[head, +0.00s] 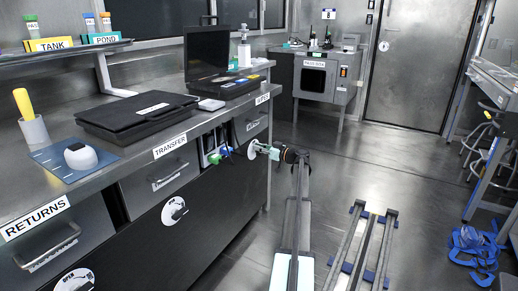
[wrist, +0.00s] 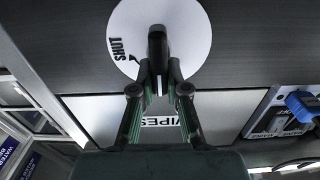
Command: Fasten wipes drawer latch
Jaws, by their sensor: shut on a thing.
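The wipes drawer latch is a white round disc with a black bar handle. In the wrist view the disc (wrist: 190,35) is at the top centre, with the word SHUT on its left side. The handle (wrist: 157,45) stands upright in that picture. My gripper (wrist: 158,72) is shut on the handle, one finger on each side. A WIPES label (wrist: 163,122) shows partly between the fingers, by the pale drawer front (wrist: 85,115). In the head view the disc (head: 251,155) is on the dark cabinet below the wipes drawer (head: 249,125), with my gripper (head: 264,151) against it.
A panel with blue and green plugs (head: 220,153) is close beside the latch. The transfer drawer (head: 160,178) and its latch disc (head: 174,211) are farther left. A low rail frame (head: 365,250) and blue straps (head: 474,248) lie on the floor at right.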

